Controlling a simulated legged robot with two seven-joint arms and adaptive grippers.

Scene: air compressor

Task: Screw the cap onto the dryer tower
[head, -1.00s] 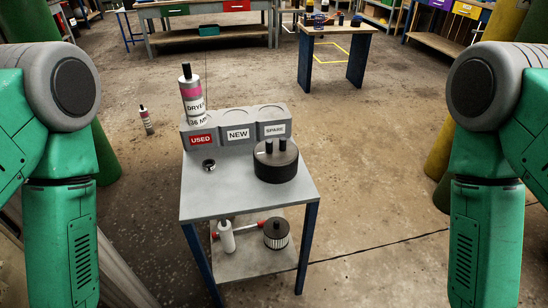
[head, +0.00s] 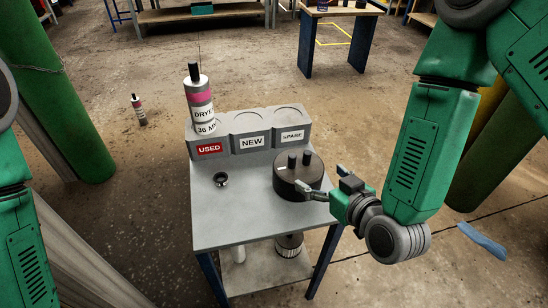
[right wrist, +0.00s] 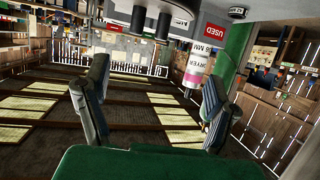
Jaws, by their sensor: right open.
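A wide black round cap (head: 290,186) with two upright posts sits on the grey table near its right side. Its dark underside-up image shows at the top of the right wrist view (right wrist: 150,12). My right gripper (head: 322,181) is open and empty at the cap's right edge. One finger overlaps the cap in the picture; I cannot tell if they touch. In the right wrist view both fingers (right wrist: 157,75) are spread with nothing between them. No dryer tower is identifiable. My left gripper is out of view.
A grey holder (head: 222,144) labelled USED, NEW and SPARE stands at the table's back. A dryer cartridge (head: 199,98) stands in USED. A small dark ring (head: 220,179) lies on the table (head: 235,215). Another bottle (head: 138,108) stands on the floor. The table's front is clear.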

